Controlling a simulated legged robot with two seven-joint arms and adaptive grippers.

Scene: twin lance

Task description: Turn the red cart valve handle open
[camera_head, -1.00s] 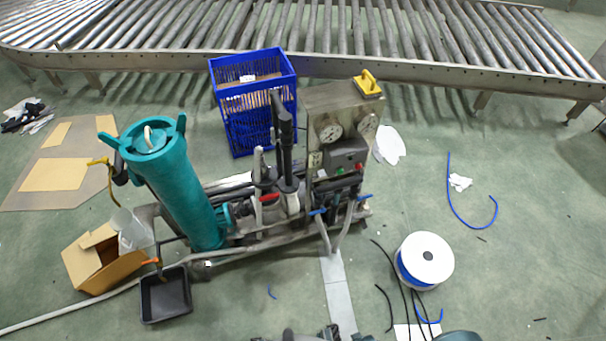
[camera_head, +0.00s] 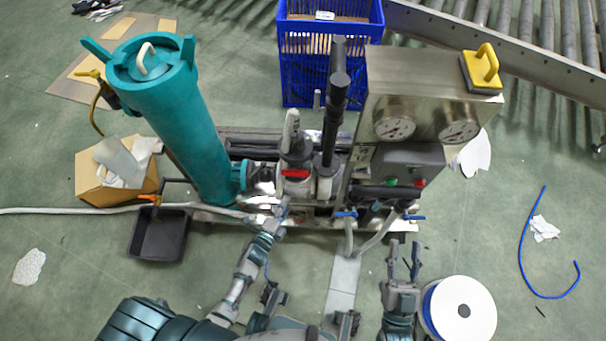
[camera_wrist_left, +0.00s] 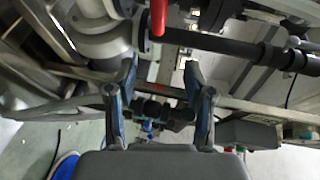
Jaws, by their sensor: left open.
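The red valve handle (camera_head: 295,173) sits on the front of the cart (camera_head: 230,218), below a grey-white valve body. In the left wrist view the red handle (camera_wrist_left: 158,18) hangs at the top centre, beyond the fingertips and apart from them. My left gripper (camera_head: 280,205) is just below the handle in the head view. Its two fingers stand apart in the left wrist view (camera_wrist_left: 161,75), with nothing gripped between them. My right gripper (camera_head: 404,248) is in front of the cart's right end, fingers apart and empty, away from the handle.
A teal cylinder (camera_head: 185,120) stands on the cart's left. A gauge panel (camera_head: 400,85) with blue-handled valves is on the right. A black tray (camera_head: 135,245) and cardboard box (camera_head: 90,190) lie left. A white spool (camera_head: 465,312) is beside my right gripper.

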